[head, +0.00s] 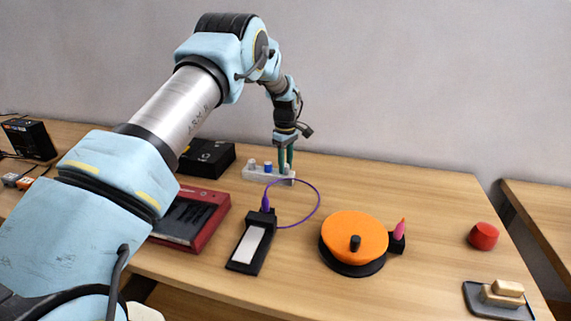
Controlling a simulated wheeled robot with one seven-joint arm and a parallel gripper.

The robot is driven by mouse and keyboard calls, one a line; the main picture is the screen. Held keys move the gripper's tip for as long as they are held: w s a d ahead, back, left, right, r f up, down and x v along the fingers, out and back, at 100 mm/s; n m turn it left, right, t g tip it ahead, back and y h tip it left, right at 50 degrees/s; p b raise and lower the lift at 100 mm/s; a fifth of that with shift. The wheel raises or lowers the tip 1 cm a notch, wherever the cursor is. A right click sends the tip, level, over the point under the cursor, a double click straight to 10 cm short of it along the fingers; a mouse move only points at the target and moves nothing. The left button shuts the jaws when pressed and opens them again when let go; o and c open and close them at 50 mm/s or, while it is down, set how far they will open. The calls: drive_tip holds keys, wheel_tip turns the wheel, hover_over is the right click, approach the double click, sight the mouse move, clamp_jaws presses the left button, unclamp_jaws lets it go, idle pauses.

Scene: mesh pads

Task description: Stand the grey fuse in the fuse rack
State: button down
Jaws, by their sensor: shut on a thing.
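The fuse rack (257,177) is a low, pale block on the table below my gripper. A grey fuse (252,163) stands at its left end and a blue fuse (268,166) stands near its middle. My gripper (286,164) points down over the rack's right end, its green fingers shut on another grey fuse (287,169). This fuse looks upright at the right end of the rack. I cannot tell how deep it sits, as the fingers partly cover it.
In front of the rack are a black device (238,262) with a purple cable (316,205) and an orange round lid (350,229). A red-framed case (219,212) and a black box (207,158) are at left. The table's back right is clear.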

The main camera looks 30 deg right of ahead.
sight(286, 165)
drive_tip(key=c, duration=0.5)
unclamp_jaws()
wheel_tip(286, 165, up, 11)
drive_tip(key=b, duration=0.3)
drive_tip(key=shift+f, duration=0.15)
